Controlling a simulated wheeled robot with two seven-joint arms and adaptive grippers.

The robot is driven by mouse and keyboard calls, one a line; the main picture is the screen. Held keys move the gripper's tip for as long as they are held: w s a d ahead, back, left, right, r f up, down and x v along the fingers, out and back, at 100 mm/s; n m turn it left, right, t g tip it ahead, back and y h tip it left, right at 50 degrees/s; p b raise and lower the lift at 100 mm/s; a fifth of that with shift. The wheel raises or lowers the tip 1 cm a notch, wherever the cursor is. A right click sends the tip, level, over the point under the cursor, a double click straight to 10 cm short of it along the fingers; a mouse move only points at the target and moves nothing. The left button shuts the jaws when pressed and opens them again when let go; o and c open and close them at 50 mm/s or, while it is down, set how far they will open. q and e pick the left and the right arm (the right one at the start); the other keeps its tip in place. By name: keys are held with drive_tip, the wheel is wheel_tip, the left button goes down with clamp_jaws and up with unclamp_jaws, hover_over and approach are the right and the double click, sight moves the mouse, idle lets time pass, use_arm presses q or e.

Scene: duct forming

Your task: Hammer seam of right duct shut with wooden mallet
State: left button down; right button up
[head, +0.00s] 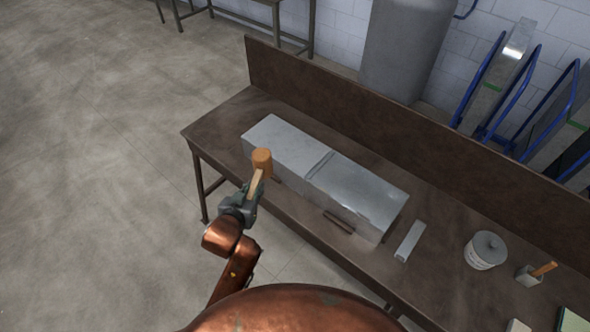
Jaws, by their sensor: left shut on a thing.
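Two grey sheet-metal duct sections lie end to end on the brown workbench (222,128): the left duct (285,143) and the right duct (360,187). A raised joint line runs between them. My left gripper (252,192) is shut on the handle of the wooden mallet (262,160), in front of the left duct's near side. The mallet head is up, and it overlaps the left duct in the picture. I cannot tell whether it touches the duct. My right gripper is not in view.
A dark bar (339,222) lies by the right duct's front side. A backboard edges the bench's rear.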

use_arm(q)
drive_tip(key=w+d+r+m+h+p, duration=0.3)
drive_tip(key=w+d+p, duration=0.1)
drive_tip(key=d+p, duration=0.55)
drive_tip(key=w+d+f+m+g+h+p, duration=0.1)
drive_tip(key=d+f+m+g+h+p, duration=0.1)
drive_tip(key=d+f, duration=0.3)
drive_tip(key=shift+w+d+f+m+p, duration=0.3)
drive_tip(key=shift+w+d+m+p, duration=0.1)
drive_tip(key=shift+d, duration=0.15)
wheel_tip(320, 180, down, 9)
drive_tip(key=b, duration=0.5)
wheel_tip(320, 180, up, 9)
drive_tip(key=p, duration=0.9)
